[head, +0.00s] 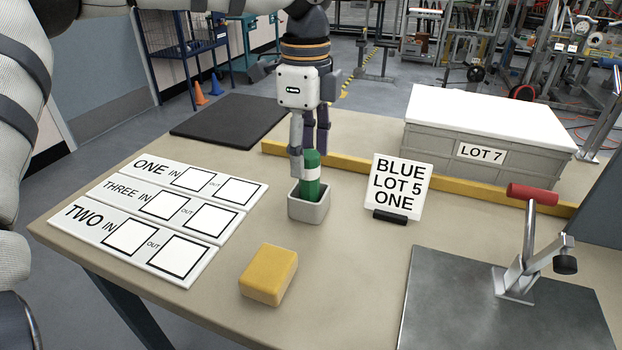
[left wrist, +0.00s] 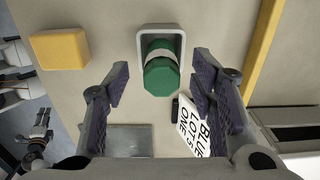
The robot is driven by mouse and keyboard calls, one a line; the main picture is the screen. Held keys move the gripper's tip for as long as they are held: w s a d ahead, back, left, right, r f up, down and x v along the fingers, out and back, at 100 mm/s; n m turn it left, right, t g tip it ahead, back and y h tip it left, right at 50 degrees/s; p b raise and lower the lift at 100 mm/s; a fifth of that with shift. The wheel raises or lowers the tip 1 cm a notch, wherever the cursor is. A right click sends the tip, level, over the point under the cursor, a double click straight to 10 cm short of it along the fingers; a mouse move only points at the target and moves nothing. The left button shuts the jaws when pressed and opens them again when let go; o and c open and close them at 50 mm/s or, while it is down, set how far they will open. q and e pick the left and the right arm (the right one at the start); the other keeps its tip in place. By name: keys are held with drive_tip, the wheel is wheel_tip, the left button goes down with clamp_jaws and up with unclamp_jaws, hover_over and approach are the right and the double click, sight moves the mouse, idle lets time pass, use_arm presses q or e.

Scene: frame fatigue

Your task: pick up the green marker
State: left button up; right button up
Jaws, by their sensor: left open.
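The green marker (head: 311,178) is a thick green cylinder with a white band. It stands upright in a small grey square cup (head: 308,207) on the table. In the left wrist view the marker (left wrist: 161,75) and the cup's rim (left wrist: 141,32) lie ahead, between the line of the fingers. My left gripper (head: 308,165) points down at the marker, just behind and above the cup. Its fingers are open, one on each side in the wrist view (left wrist: 160,88), and nothing is held.
A yellow block (head: 268,274) lies in front of the cup. A sign reading BLUE LOT 5 ONE (head: 398,188) stands to its right. Labelled boards (head: 150,217) lie left. A yellow bar (head: 360,167), a LOT 7 crate (head: 485,150) and a red-handled clamp (head: 520,270) are further right.

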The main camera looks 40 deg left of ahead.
sight(309, 169)
use_arm(q)
wheel_tip(309, 169, down, 4)
drive_tip(key=shift+w+d+r, duration=0.15)
clamp_jaws()
drive_tip(key=shift+r, duration=0.1)
use_arm(e)
drive_tip(key=shift+s+f, duration=0.2)
drive_tip(key=shift+f, duration=0.15)
use_arm(q)
drive_tip(key=shift+r, duration=0.1)
drive_tip(key=r, duration=0.4)
drive_tip(key=shift+s+d+r, duration=0.1)
drive_tip(key=shift+s+r, duration=0.05)
drive_tip(key=shift+s, duration=0.2)
drive_tip(key=s+d+r+p, duration=0.3)
drive_tip(key=s+r, duration=0.5)
drive_tip(key=s, duration=0.5)
drive_tip(key=shift+r+p, duration=0.2)
drive_tip(key=shift+p, duration=0.45)
use_arm(e)
drive_tip(key=w+r+t, duration=0.2)
drive_tip(key=w+r, duration=0.3)
drive_tip(key=shift+w+r, duration=0.35)
drive_tip(key=shift+r, duration=0.05)
